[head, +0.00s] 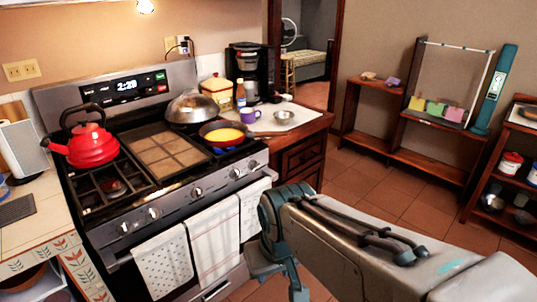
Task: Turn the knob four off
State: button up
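The stove (168,220) stands at the left, with several round knobs along its sloped front. From left to right they include the far-left knob (125,227), its neighbour (153,213), the middle knob (197,192), the fourth knob from the left (235,173) and the far-right knob (253,164). No labels are readable, and the knob angles are too small to tell. A blue patch shows under the pan (222,133) with yellow contents, at the right burners. My gripper (276,268) hangs low in front of the stove's right side, apart from the knobs. Its finger opening is unclear.
A red kettle (88,146) sits on the left burners, and a domed metal lid (192,107) at the back right. White towels (212,243) hang on the oven handle below the knobs. The counter (300,130) with a coffee maker (245,65) adjoins the stove. Floor at the right is clear.

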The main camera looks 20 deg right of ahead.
aim_at(253, 164)
jog(key=z, duration=0.1)
jog(key=i, duration=0.85)
jog(key=u, duration=0.2)
